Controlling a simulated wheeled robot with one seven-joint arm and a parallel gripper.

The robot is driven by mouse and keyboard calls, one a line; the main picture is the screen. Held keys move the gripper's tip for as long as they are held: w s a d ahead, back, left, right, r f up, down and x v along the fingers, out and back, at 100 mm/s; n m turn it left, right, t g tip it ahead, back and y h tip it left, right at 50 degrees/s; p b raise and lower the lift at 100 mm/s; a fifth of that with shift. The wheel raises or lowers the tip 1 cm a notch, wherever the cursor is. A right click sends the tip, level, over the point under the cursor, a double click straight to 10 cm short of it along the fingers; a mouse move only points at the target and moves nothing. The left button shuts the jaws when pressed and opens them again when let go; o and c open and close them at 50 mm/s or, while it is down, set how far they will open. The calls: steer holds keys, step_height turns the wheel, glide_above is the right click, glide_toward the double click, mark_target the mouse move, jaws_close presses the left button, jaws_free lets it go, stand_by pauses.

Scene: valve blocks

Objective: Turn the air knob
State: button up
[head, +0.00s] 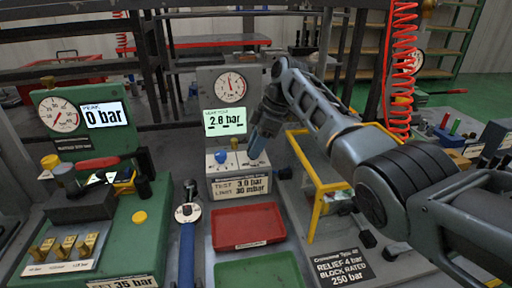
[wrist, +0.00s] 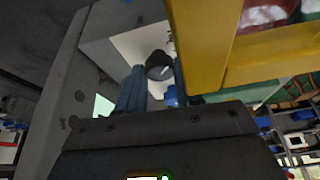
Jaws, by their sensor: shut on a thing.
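The grey test unit has a sloped white panel (head: 236,164) with knobs, under a gauge and a display (head: 225,121) reading 2.8 bar. My gripper (head: 258,150) is at the right end of this panel, pointing down. In the wrist view my gripper (wrist: 158,72) has its two blue-grey fingers closed around a dark round knob (wrist: 158,65) with a pale mark, taken as the air knob. The head view hides this knob behind the fingers. A blue knob (head: 221,157) sits at the panel's left. Any lettering beside the held knob is unreadable.
A yellow frame (head: 318,190) stands close to the right of my gripper and fills the upper right of the wrist view. A red tray (head: 247,225) and a green tray (head: 258,272) lie in front. A green unit (head: 100,235) stands left.

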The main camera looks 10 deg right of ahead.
steer(key=o, duration=1)
steer(key=shift+o, duration=0.2)
steer(key=v, duration=0.7)
steer(key=shift+r+b, duration=0.3)
steer(key=shift+r, duration=0.15)
steer(key=shift+d, duration=0.1)
